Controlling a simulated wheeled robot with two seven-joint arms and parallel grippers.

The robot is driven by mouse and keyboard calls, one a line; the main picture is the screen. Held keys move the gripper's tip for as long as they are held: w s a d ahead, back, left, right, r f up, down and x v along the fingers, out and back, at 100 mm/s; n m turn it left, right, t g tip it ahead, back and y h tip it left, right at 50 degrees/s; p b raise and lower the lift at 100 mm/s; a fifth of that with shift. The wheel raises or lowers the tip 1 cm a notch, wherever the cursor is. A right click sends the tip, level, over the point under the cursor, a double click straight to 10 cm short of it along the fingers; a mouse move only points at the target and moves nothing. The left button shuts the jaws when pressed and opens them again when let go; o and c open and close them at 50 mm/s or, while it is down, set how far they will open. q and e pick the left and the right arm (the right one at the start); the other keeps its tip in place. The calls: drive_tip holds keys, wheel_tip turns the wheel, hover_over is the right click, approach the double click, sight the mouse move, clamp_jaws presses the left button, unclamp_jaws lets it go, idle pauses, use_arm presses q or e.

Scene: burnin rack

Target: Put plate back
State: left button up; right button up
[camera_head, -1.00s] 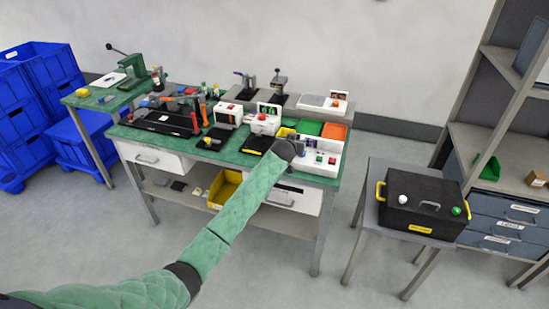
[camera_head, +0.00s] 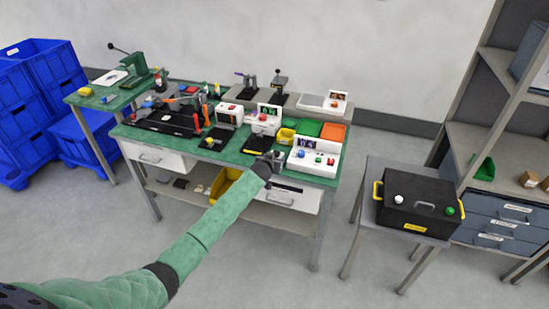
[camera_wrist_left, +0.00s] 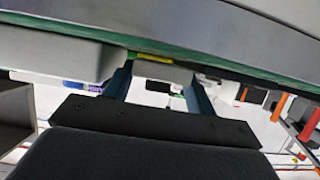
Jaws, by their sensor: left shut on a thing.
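My left gripper (camera_head: 273,158) is at the front edge of the green-topped bench (camera_head: 232,157), to the left of a white test unit (camera_head: 313,157) with a small screen and coloured buttons. In the left wrist view the two fingers (camera_wrist_left: 158,78) stand apart, with a grey surface bearing a yellow strip (camera_wrist_left: 153,56) beyond their tips. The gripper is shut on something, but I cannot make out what. I cannot pick out the plate for certain in either view. My right gripper is not in view.
A black case (camera_head: 420,197) stands on a side table at the right. Open floor lies in front.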

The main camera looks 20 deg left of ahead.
use_arm(q)
drive_tip(key=shift+f, duration=0.35)
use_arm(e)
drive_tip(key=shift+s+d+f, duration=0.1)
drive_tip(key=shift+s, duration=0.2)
use_arm(q)
drive_tip(key=shift+f, duration=0.15)
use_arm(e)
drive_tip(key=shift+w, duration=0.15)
use_arm(q)
drive_tip(key=o, duration=0.8)
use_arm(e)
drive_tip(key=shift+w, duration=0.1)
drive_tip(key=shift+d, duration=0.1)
